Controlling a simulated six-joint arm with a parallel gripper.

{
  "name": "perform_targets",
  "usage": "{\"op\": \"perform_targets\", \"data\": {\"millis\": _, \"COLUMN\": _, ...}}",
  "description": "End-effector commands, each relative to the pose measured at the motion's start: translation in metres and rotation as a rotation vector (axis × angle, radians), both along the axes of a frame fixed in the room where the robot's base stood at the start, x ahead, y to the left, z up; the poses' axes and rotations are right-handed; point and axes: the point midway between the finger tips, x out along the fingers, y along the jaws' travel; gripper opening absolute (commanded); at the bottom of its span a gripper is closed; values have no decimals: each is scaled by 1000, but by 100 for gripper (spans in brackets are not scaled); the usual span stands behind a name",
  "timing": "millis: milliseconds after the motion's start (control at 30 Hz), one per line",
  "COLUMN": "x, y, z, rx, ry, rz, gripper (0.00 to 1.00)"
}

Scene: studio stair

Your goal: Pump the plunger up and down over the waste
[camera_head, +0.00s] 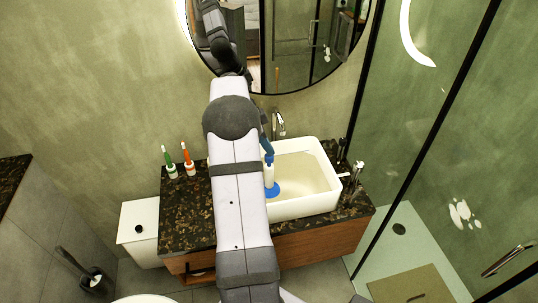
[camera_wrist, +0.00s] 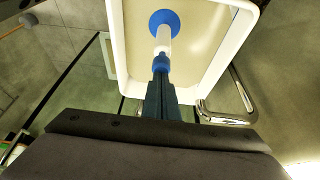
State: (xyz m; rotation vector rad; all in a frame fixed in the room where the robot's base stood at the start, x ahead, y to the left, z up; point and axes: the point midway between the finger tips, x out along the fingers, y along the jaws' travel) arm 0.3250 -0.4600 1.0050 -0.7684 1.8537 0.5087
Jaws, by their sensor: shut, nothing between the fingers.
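The plunger stands about upright in the white sink (camera_head: 310,203), with a blue cup (camera_head: 274,190), a white handle (camera_head: 269,174) and a blue top end. In the wrist view the blue cup (camera_wrist: 164,20) rests on the basin floor, and the blue top end (camera_wrist: 161,64) is nearest me. My gripper (camera_wrist: 161,80) is shut, its dark fingers in line with the plunger's top end; whether they touch it is unclear. In the head view my arm hides part of the gripper and plunger. The waste is not visible; the cup may cover it.
A chrome tap (camera_head: 279,124) stands behind the basin and also shows in the wrist view (camera_wrist: 228,112). Two toothbrushes in holders (camera_head: 188,163) stand on the dark counter (camera_head: 185,215) at left. Dark-handled items (camera_head: 352,180) stand right of the basin. The basin's right half is clear.

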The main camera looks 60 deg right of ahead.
Motion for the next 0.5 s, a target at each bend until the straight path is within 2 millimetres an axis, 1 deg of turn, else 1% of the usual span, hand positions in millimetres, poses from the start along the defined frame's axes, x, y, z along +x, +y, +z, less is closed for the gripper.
{"op": "perform_targets", "data": {"millis": 33, "x": 0, "y": 0, "z": -5, "rx": 1, "ry": 1, "rz": 0, "gripper": 0}}
{"op": "perform_targets", "data": {"millis": 333, "x": 0, "y": 1, "z": -19, "rx": 3, "ry": 2, "rz": 0, "gripper": 0}}
{"op": "perform_targets", "data": {"millis": 500, "x": 0, "y": 1, "z": -16, "rx": 3, "ry": 2, "rz": 0, "gripper": 0}}
